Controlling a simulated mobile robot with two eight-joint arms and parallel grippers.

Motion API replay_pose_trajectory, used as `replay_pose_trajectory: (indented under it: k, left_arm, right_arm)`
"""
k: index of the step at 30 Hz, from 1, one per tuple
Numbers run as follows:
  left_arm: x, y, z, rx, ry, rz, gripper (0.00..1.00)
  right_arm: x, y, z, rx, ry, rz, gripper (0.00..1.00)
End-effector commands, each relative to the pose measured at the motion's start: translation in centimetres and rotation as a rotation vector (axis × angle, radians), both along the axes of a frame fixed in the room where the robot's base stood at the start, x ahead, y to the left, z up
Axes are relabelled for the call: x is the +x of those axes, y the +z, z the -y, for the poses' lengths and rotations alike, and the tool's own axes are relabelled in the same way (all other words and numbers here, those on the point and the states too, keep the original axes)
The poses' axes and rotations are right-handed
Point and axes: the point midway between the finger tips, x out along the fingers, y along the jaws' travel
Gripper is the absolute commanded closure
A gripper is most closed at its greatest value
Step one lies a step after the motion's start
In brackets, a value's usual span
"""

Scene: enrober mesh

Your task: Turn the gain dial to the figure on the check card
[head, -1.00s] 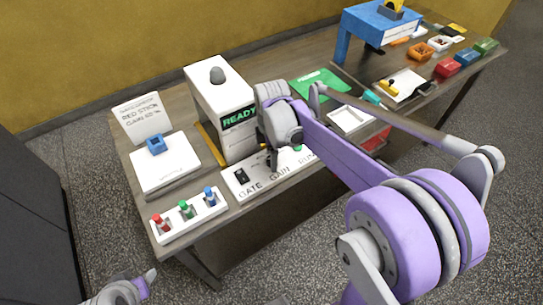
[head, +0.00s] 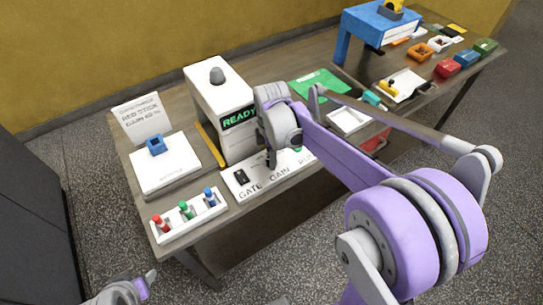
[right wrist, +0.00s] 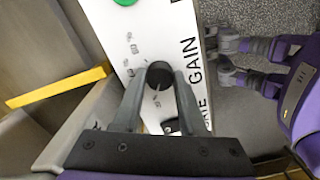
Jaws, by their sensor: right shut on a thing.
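The gain dial (right wrist: 159,74) is a small black round knob on the white panel (head: 243,191), above the printed word GAIN in the right wrist view. My right gripper (right wrist: 160,82) has a finger on each side of the knob and is shut on it. In the head view my right gripper (head: 271,160) hides the dial. Small figures are printed around the knob, too blurred to read. The check card (head: 143,118) stands upright at the back left; its lines look like RED STICK and a GAIN figure I cannot read surely. My left gripper (head: 150,275) is at the lower left, away from the table.
A white machine (head: 222,105) with a green READY display stands behind the panel. A yellow bar (right wrist: 60,87) lies beside it. A white block with a blue square holder (head: 156,145) and a tray of red, green and blue sticks (head: 190,215) are at the left.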

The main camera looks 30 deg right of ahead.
Motion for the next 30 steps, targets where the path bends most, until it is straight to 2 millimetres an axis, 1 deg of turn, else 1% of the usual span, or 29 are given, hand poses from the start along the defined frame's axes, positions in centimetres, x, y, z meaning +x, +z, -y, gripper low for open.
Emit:
replay_pose_trajectory:
  k: [5,11,30]
  left_arm:
    - [-0.1,-0.2,0.0,0.0,0.0,-0.001,0.5]
    - [-0.2,-0.5,0.0,0.0,0.0,-0.003,0.5]
    - [-0.5,-1.6,0.0,0.0,0.0,-0.01,0.5]
  right_arm:
    - [0.0,0.0,0.0,0.0,-0.052,0.0,1.0]
    - [0.0,-0.1,0.0,0.0,-0.181,0.0,1.0]
    - [0.0,0.0,0.0,0.0,-0.782,0.0,1.0]
